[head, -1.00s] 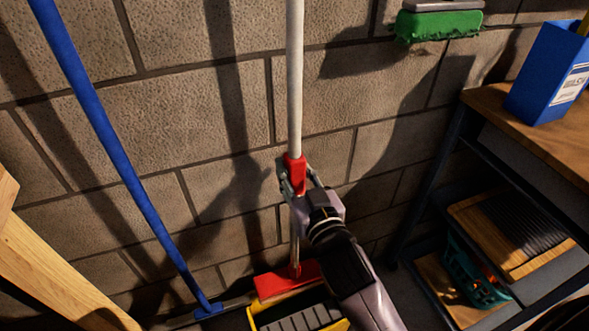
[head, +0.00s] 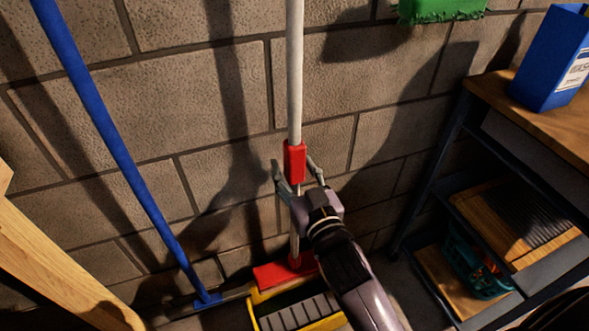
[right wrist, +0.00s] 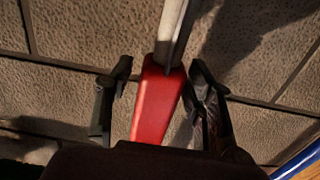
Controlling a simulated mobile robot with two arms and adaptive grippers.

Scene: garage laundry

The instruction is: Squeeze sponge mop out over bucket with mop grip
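The mop stands upright against the wall, with a pale pole (head: 294,75), a red grip (head: 294,162) and a red head (head: 272,275) at the bottom. The grip also shows in the right wrist view (right wrist: 157,100). The head is at the back edge of a yellow bucket (head: 254,312) with a grey ridged insert; the sponge under it cannot be made out. My right gripper (head: 298,166) is open, its fingers on either side of the red grip. In the right wrist view (right wrist: 155,85) gaps show between the fingers and the grip. My left gripper is out of view.
A blue pole (head: 115,155) leans on the block wall at left. A wooden beam (head: 60,265) is at lower left. A shelf bench (head: 500,95) with a blue box (head: 545,75) stands at right. A green brush (head: 440,10) hangs above.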

